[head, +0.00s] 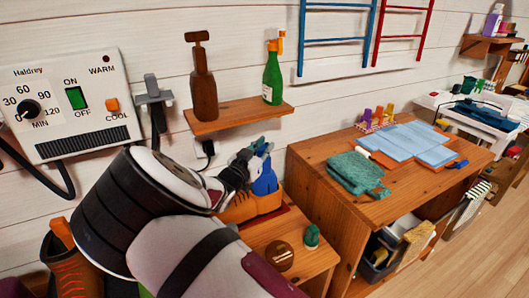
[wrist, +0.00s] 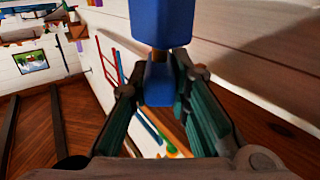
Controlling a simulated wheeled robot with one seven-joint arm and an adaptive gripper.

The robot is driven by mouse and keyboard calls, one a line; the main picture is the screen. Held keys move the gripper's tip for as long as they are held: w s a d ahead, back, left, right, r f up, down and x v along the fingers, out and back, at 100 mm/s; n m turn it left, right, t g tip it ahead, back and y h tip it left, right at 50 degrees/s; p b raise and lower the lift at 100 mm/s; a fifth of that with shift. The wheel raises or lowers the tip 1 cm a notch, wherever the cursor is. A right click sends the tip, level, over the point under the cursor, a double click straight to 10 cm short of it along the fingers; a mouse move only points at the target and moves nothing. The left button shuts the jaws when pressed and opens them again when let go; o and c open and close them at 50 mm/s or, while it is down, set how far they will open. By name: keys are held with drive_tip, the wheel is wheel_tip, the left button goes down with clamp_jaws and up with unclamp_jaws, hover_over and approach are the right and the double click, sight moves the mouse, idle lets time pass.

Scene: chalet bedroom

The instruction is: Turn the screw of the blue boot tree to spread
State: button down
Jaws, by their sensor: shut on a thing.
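The blue boot tree (head: 264,179) stands in a tan boot (head: 245,208) on a low wooden bench (head: 300,250), partly hidden by my arm and gripper. My gripper (head: 247,160) is at the top of the boot tree. In the wrist view the boot tree shows as a blue block (wrist: 158,22) with a brown shaft and a second blue piece (wrist: 159,85). That second piece lies between the teal fingers of my gripper (wrist: 157,95), which is shut on it. Whether this piece is the screw's handle I cannot tell for sure.
A shelf (head: 240,117) above holds a brown bottle-shaped thing (head: 202,85) and a green spray bottle (head: 272,75). A wall control panel (head: 70,100) is at left. A desk (head: 330,160) with blue sheets and a green cloth stands right. A brown tin (head: 280,256) sits on the bench.

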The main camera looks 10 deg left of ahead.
drive_tip(key=m+g+h+b, duration=0.1)
drive_tip(key=h, duration=0.1)
drive_tip(key=m+g+h+b, duration=0.1)
drive_tip(key=m+h+b, duration=0.1)
drive_tip(key=m+g+h+b, duration=0.1)
drive_tip(key=g+h+b, duration=0.1)
drive_tip(key=shift+w+f+m, duration=0.15)
drive_tip(key=shift+f+m, duration=0.1)
drive_tip(key=shift+m, duration=0.15)
drive_tip(key=m+g+h+b, duration=0.2)
drive_tip(key=b, duration=0.1)
drive_tip(key=shift+r, duration=0.15)
drive_tip(key=shift+r+g+h, duration=0.1)
drive_tip(key=shift+g+h, duration=0.2)
drive_tip(key=shift+g, duration=0.1)
drive_tip(key=c, duration=1.5)
unclamp_jaws()
drive_tip(key=v, duration=1.2)
